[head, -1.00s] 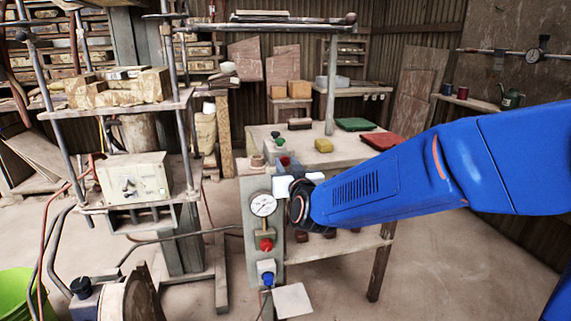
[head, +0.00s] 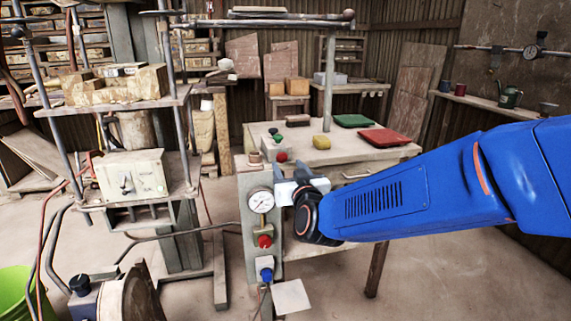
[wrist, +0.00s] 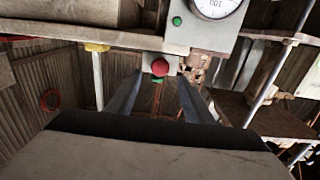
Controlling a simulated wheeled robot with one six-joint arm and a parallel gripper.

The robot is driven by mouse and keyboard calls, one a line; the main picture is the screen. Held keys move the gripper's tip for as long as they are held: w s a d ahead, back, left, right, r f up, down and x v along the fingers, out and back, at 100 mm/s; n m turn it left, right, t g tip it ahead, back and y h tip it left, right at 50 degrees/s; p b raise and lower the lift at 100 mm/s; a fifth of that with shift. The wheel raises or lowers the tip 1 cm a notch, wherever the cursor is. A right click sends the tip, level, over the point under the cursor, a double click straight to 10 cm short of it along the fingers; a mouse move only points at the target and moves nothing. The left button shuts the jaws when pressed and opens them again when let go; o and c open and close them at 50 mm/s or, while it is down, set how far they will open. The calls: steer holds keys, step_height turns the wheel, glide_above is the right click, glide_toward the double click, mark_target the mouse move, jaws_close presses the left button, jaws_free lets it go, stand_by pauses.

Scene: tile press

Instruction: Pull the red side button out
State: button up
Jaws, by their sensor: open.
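A red button (wrist: 160,67) sits on a small grey box (wrist: 147,62) in the wrist view, with a green button (wrist: 158,80) just below it. My gripper (wrist: 158,82) is open, with one dark finger on each side of the red button's line in the wrist view. Nothing is between the fingers. Whether they reach the button is unclear.
A front panel below carries a round gauge (head: 260,200), a red knob (head: 264,241) and a blue knob (head: 266,275). A yellow block (head: 321,142), a green pad (head: 354,121) and a red pad (head: 384,137) lie on the bench. A shelf frame stands left.

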steer(key=v, duration=1.2)
steer(key=shift+s, duration=0.3)
steer(key=shift+d, duration=0.2)
steer(key=s+d+f+m+g+h, duration=0.1)
steer(key=s+d+f+g, duration=0.3)
steer(key=s+d, duration=0.3)
steer(key=s+d+f+m+g+h, duration=0.1)
steer(key=s+d+f+g+h, duration=0.1)
steer(key=s+d+f+g, duration=0.2)
steer(key=s+d+f+m+g+h, duration=0.1)
steer(key=s+d+f+g, duration=0.3)
steer(key=s+d, duration=0.6)
steer(key=d+h, duration=0.1)
steer(key=d, duration=0.5)
steer(key=shift+s+f+g, duration=0.25)
steer(key=shift+f+g, duration=0.05)
steer(key=shift+f, duration=0.05)
stand_by(0.6)
